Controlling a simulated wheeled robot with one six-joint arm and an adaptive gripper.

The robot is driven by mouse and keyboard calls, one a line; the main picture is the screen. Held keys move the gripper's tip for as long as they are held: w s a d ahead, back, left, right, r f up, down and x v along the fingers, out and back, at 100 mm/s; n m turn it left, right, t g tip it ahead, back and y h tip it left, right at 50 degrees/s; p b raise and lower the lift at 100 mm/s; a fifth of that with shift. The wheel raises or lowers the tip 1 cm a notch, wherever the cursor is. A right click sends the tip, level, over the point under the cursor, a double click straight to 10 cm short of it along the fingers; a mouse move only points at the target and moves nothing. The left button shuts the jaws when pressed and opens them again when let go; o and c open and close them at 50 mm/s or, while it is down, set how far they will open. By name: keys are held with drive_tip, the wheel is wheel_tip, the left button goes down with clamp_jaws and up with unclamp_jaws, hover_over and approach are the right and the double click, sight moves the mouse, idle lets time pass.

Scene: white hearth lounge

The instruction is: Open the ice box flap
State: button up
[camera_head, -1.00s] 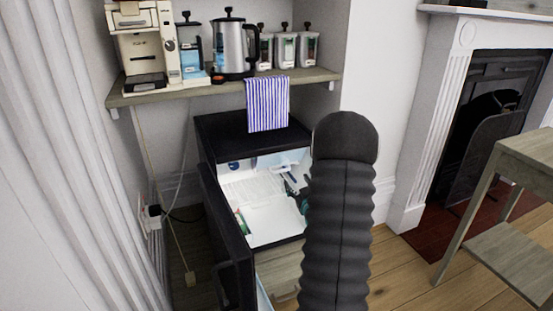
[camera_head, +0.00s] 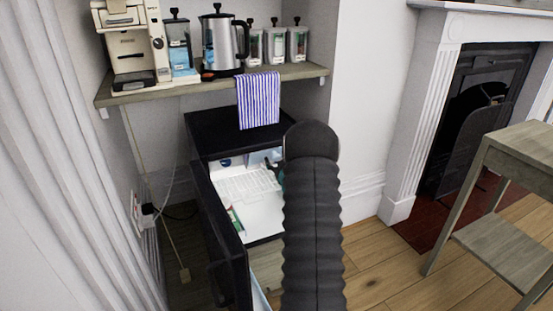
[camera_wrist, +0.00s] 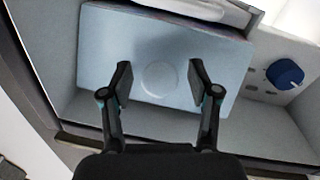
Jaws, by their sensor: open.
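The black fridge (camera_head: 228,125) stands under the shelf with its door (camera_head: 221,240) open to the left. The ice box flap (camera_wrist: 110,50) is a pale blue panel with a round disc in its middle; it looks shut. In the head view the flap (camera_head: 259,157) is at the top of the fridge interior, partly hidden by my arm. My gripper (camera_wrist: 160,82) is open and empty, its two fingers apart in front of the flap, one on each side of the disc. I cannot tell whether they touch it. In the head view my arm hides most of the gripper.
A blue knob (camera_wrist: 285,74) is beside the flap. White shelves (camera_head: 250,185) lie below it in the fridge. A striped towel (camera_head: 258,100) hangs from the shelf (camera_head: 205,86) above, which holds a kettle (camera_head: 222,45). A wooden table (camera_head: 500,165) stands at right.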

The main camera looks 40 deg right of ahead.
drive_tip(key=shift+w, duration=0.15)
clamp_jaws()
drive_tip(key=shift+d+f+b, duration=0.1)
drive_tip(key=shift+f+b, duration=0.1)
drive_tip(key=shift+b, duration=0.15)
